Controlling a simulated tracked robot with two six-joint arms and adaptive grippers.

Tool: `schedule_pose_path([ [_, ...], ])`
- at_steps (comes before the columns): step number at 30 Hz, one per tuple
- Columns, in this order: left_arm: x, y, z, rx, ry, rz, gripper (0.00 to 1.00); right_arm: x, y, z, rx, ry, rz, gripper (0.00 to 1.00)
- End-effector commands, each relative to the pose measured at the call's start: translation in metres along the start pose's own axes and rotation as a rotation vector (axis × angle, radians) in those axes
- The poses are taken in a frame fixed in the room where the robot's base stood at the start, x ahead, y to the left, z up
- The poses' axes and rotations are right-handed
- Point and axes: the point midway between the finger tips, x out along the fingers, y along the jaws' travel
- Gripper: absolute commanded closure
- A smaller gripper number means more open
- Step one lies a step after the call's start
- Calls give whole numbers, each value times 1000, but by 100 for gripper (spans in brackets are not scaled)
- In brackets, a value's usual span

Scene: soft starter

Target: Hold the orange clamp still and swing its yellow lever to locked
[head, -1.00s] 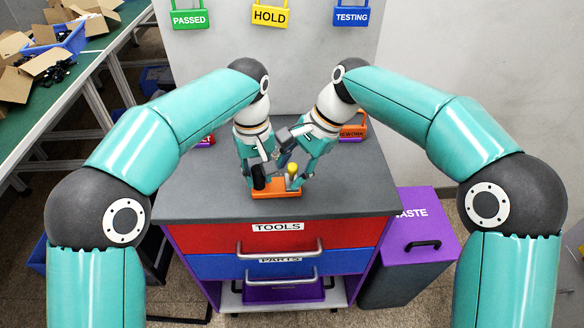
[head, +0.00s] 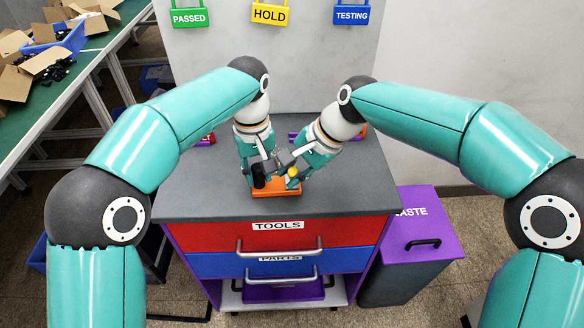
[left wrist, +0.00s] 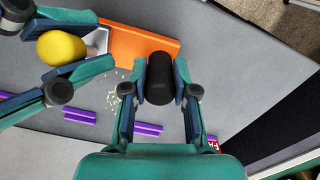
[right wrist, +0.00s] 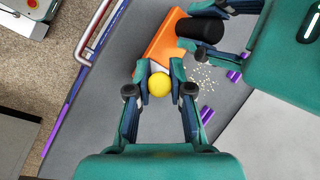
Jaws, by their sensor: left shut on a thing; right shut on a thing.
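The orange clamp (head: 277,191) sits near the front of the grey cabinet top; its orange base also shows in the left wrist view (left wrist: 145,50) and the right wrist view (right wrist: 163,40). My left gripper (left wrist: 159,82) is shut on the clamp's black grip (left wrist: 159,78), which stands at one end of the base. My right gripper (right wrist: 160,82) is shut around the yellow knob (right wrist: 160,85) of the lever at the other end. The knob also shows in the head view (head: 292,172). The fingers partly hide the lever's shaft.
Purple pieces (left wrist: 80,116) and pale crumbs (right wrist: 203,77) lie on the cabinet top (head: 350,195) behind the clamp. The two grippers are very close together. Drawer handles (head: 280,246) jut out below the front edge. A purple-lidded waste bin (head: 425,225) stands at right.

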Motion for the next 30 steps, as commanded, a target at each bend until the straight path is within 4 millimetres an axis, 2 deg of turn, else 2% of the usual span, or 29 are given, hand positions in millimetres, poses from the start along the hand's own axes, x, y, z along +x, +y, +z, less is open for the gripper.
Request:
schedule_pose_path([
  [6,0,0,0,0,0,0,100,1,5,2,-46,57,-70,100],
  [16,-1,0,0,-1,1,0,100,2,5,3,-51,61,-76,100],
  [17,-1,0,0,-1,1,0,100,2,5,3,-51,61,-76,76],
  [21,-1,0,0,-1,1,0,100,2,5,3,-50,61,-76,54],
  [30,-1,0,0,-1,1,1,100,1,5,2,-49,61,-76,54],
])
